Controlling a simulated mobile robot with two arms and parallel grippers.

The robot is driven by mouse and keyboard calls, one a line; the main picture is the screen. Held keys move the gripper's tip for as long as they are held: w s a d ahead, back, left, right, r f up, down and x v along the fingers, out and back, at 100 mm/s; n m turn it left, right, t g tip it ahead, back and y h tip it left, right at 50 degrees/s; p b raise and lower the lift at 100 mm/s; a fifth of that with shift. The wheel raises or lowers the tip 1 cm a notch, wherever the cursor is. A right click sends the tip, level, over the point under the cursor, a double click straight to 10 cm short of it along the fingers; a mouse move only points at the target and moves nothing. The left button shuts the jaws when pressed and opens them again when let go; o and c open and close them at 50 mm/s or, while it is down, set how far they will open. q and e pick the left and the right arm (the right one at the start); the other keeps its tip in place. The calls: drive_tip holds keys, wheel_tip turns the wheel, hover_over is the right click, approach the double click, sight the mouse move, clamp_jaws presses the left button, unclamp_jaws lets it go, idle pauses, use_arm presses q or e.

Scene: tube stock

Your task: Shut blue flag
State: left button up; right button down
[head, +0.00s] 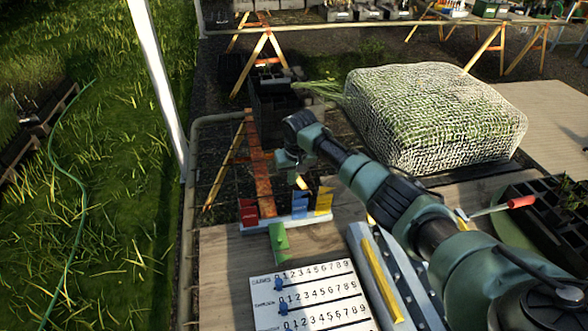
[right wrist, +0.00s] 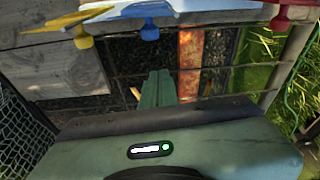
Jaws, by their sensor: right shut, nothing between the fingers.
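The blue flag (head: 299,205) stands upright on a white strip (head: 286,223) near the table's far edge, between the red flag (head: 248,213) and the yellow flag (head: 324,201). The green flag (head: 279,238) lies folded toward the front. In the right wrist view the blue flag (right wrist: 150,32) shows at the top, with the yellow flag (right wrist: 82,42) to its left and the red flag (right wrist: 280,24) to its right. My right gripper (head: 290,172) is just beyond the flags, apart from them. Its shut, empty fingertips (right wrist: 157,88) are below the blue flag in the wrist view.
A white board (head: 310,295) with rows of digits and blue sliders lies in front of the flags. A net-covered block (head: 430,115) stands at the back right. A black planting tray (head: 545,215) and a red-handled tool (head: 520,202) are at the right. Wooden trestles stand behind.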

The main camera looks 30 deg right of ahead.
sight(298, 205)
drive_tip(key=s+p, duration=0.3)
drive_tip(key=shift+s+a+f, duration=0.35)
drive_tip(key=shift+f, duration=0.05)
idle(0.4)
